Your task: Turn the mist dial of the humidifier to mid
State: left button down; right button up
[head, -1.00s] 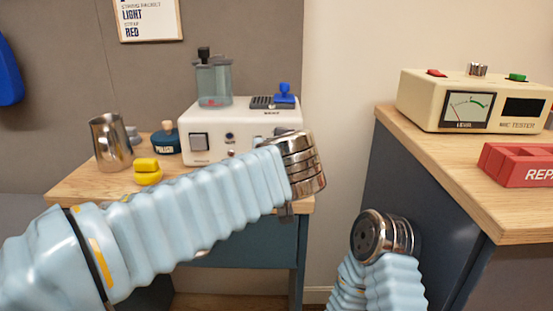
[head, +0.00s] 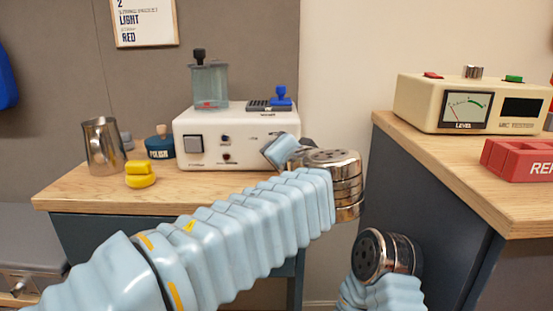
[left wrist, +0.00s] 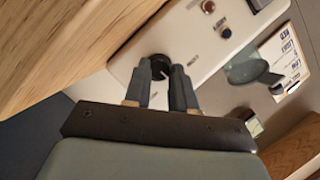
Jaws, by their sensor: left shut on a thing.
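The humidifier (head: 205,125) is a white box with a clear tank (head: 210,86) on top, standing on the wooden desk. Its front carries a square switch (head: 193,144) and small knobs. In the left wrist view, the black mist dial (left wrist: 160,63) with a white pointer mark sits on the white panel. My left gripper (left wrist: 161,76) is shut on this dial, one finger on each side. In the head view my left gripper (head: 273,147) is at the panel's right end and hides the dial. The dial's scale is too small to read. My right gripper is not visible.
A metal pitcher (head: 103,146), a yellow object (head: 140,175) and a teal polish pot (head: 160,146) stand left of the humidifier. A blue-knobbed part (head: 280,96) sits on its top. At right a bench (head: 440,150) holds a cream tester (head: 415,104) and a red box (head: 515,160).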

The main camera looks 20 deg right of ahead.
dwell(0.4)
pick_arm(q)
jog(key=c, duration=0.9)
grip_release()
jog(key=v, duration=1.3)
jog(key=shift+s+b, duration=0.4)
jog(key=shift+f, duration=0.1)
